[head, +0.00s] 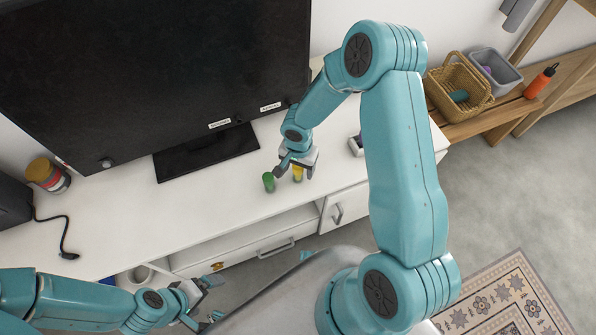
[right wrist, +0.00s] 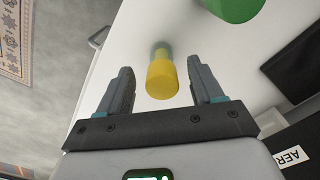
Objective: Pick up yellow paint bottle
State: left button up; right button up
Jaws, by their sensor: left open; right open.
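The yellow paint bottle (head: 297,173) stands on the white TV cabinet, partly hidden by my right gripper in the head view. In the right wrist view the yellow bottle (right wrist: 162,76) is between the two open fingers of my right gripper (right wrist: 163,90), with a gap visible on each side. My right gripper (head: 289,170) is open at the bottle, near the cabinet's front edge. A green bottle (head: 268,182) stands just left of it; it also shows in the right wrist view (right wrist: 233,5). My left gripper (head: 203,299) is open and empty, low in front of the cabinet.
A large black TV (head: 150,70) on a dark stand (head: 207,152) is behind the bottles. A jar (head: 47,174) and a black cable (head: 65,235) are at the left. A wicker basket (head: 440,85), grey bin (head: 505,72) and orange bottle (head: 541,82) are on a wooden bench at right.

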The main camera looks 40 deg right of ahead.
notch_tip(320, 180, down, 3)
jog(key=shift+w+f, duration=0.1)
jog(key=c, duration=1.1)
jog(key=shift+c, duration=0.2)
notch_tip(320, 180, up, 20)
jog(key=p, duration=0.3)
notch_tip(320, 180, up, 10)
jog(key=n+p, duration=0.3)
jog(key=p, duration=0.4)
send_over(298, 172)
jog(key=w+a, duration=0.5)
jog(key=r+n, duration=0.1)
jog(key=n, duration=0.2)
jog(key=a+r+n, duration=0.1)
jog(key=n, duration=0.2)
jog(key=r+n, duration=0.1)
jog(key=n, duration=0.1)
jog(key=shift+s+a+r+n, duration=0.1)
jog(key=shift+a+r+n, duration=0.2)
jog(key=shift+n, duration=0.1)
